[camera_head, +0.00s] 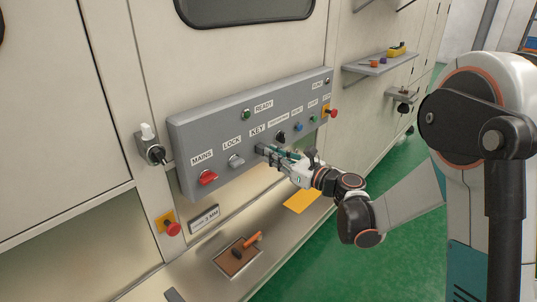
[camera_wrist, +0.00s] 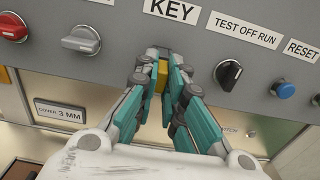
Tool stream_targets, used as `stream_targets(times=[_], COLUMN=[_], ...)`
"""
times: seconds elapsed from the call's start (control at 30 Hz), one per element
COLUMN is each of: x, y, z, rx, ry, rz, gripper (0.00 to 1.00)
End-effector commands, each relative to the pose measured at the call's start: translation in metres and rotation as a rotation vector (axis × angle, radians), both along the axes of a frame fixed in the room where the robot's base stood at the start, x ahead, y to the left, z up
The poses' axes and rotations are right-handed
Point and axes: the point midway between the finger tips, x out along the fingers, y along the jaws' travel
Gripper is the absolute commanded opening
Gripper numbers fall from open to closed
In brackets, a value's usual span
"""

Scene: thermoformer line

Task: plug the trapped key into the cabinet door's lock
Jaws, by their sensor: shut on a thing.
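My gripper (camera_head: 267,151) is at the grey control panel (camera_head: 222,128), just under the KEY label (camera_head: 257,130). In the wrist view its teal fingers (camera_wrist: 160,70) are shut on a small yellow piece, which looks like the trapped key (camera_wrist: 162,76). The key's front end is at the panel face, between the fingertips; I cannot tell whether it sits in the panel's key switch. A black round fitting with a white part above it, possibly the cabinet door's lock (camera_head: 156,154), is on the frame left of the panel.
The panel carries a red MAINS switch (camera_head: 208,177), a grey LOCK switch (camera_head: 236,161), a black selector (camera_wrist: 229,74) and a blue RESET button (camera_wrist: 283,90). A red emergency button (camera_head: 173,229) is at lower left. A brown tray (camera_head: 224,262) holds an orange-handled tool below.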

Motion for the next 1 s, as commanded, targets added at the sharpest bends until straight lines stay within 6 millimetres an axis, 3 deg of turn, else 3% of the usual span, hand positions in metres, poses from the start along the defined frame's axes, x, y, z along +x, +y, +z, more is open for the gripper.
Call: stream_targets(times=[0.47, 1.0], x=[-0.001, -0.012], y=[-0.001, -0.016], z=[0.000, 0.000], rx=[0.000, 0.000], ry=[0.000, 0.000], rz=[0.000, 0.000], gripper=[0.00, 0.00])
